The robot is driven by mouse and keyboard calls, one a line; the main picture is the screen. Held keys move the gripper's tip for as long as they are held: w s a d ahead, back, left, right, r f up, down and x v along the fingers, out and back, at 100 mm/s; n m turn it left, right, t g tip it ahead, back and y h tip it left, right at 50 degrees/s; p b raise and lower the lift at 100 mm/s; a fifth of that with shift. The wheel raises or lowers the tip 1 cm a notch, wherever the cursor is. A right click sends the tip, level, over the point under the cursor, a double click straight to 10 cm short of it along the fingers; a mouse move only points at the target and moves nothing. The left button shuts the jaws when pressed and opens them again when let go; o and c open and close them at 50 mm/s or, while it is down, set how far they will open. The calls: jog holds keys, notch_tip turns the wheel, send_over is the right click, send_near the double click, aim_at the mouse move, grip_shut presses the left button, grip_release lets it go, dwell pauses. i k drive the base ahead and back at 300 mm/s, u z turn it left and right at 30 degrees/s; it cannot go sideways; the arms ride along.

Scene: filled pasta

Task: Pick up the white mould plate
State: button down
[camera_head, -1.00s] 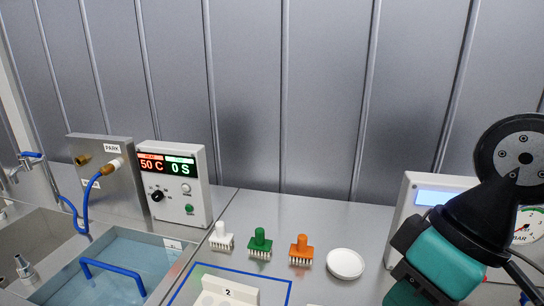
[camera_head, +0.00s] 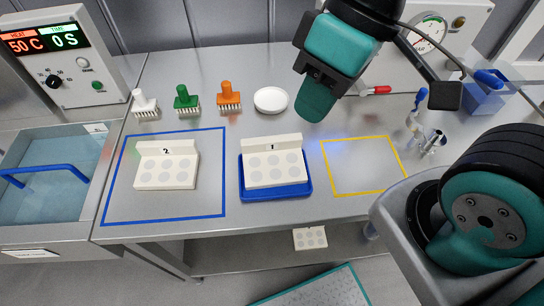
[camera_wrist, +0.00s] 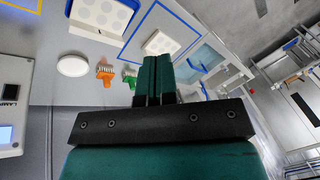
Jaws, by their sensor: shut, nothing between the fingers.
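A white mould plate marked 1 (camera_head: 257,147), with several round hollows, sits in a blue tray (camera_head: 275,194). A similar white plate marked 2 (camera_head: 152,150) lies inside the blue outline to the left. A third white plate with round hollows (camera_head: 310,238) shows on a lower level below the worktop edge. My gripper (camera_head: 314,106) hangs above the worktop, behind and to the right of plate 1 in the picture, apart from all plates. Its fingers are shut and empty. In the wrist view the shut fingers (camera_wrist: 154,62) point toward the worktop.
A white round dish (camera_head: 271,100) and orange (camera_head: 228,97), green (camera_head: 186,101) and white (camera_head: 144,105) brushes stand behind the plates. A yellow outline (camera_head: 364,165) to the right encloses bare worktop. A water bath (camera_head: 50,165) is at left.

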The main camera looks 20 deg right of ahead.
aim_at(270, 162)
jog(key=u, duration=0.55)
jog(key=k, duration=1.3)
jog(key=u, duration=1.1)
jog(key=i, duration=1.1)
jog(key=z, duration=0.65)
jog(key=i, duration=0.4)
jog(key=z, duration=0.45)
